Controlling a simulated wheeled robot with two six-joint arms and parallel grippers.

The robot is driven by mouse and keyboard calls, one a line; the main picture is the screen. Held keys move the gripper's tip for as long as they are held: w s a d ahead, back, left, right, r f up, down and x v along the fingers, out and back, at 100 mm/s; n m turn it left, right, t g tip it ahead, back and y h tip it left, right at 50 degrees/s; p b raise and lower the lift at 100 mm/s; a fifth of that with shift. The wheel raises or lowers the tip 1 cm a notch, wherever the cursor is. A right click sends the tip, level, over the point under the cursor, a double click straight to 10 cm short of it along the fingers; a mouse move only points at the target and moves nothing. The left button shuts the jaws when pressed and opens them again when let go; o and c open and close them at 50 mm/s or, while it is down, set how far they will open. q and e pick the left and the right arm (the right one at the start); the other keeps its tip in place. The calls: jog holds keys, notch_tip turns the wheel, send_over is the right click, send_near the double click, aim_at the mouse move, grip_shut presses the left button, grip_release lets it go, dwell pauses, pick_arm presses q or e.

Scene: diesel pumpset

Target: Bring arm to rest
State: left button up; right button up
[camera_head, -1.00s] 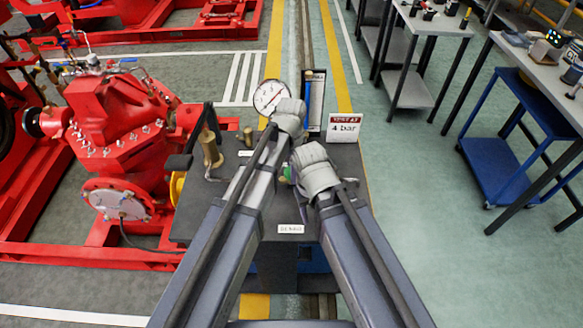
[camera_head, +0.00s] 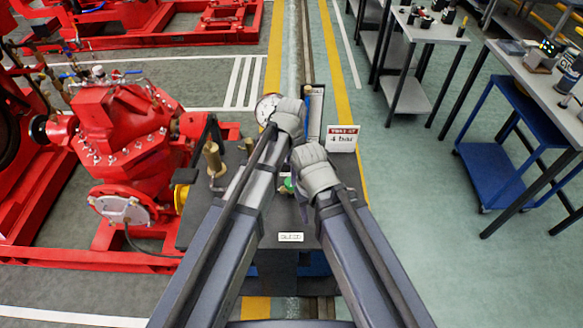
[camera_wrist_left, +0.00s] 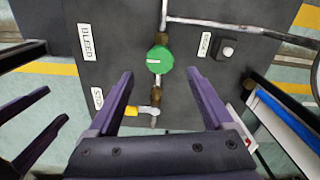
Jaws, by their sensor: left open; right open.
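My left arm reaches in from the left in the head view and ends in a grey wrist (camera_head: 287,117) over the dark bench top. Its gripper is hidden there. In the left wrist view my left gripper (camera_wrist_left: 160,74) is open and empty, its purple fingers on either side of a green round knob (camera_wrist_left: 160,60) and a brass fitting below it; I see no contact. My right arm's grey wrist (camera_head: 315,170) is beside the left one, nearer to me. Purple fingers of my right gripper (camera_wrist_left: 58,98) show apart and empty at the left of the wrist view.
The bench carries a gauge (camera_head: 266,108) half hidden by my left wrist, a "4 bar" sign (camera_head: 341,138) and a brass fitting (camera_head: 213,158). A red pump (camera_head: 130,135) stands at left, a blue trolley (camera_head: 490,165) at right. Green floor between bench and trolley is clear.

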pick_arm(q)
notch_tip(320, 180, up, 2)
jog(key=shift+r+p, duration=0.2)
jog(key=shift+p, duration=0.45)
jog(key=s+a+n, duration=0.5)
jog(key=a+n, duration=0.3)
jog(key=a, duration=0.1)
jog(key=s+a+n, duration=0.6)
jog(key=a+n, duration=0.2)
jog(key=s+d+m+y, duration=0.1)
jog(key=s+d+m, duration=0.2)
jog(key=d, duration=0.8)
jog(key=shift+s+m, duration=0.4)
jog(key=shift+s, duration=0.6)
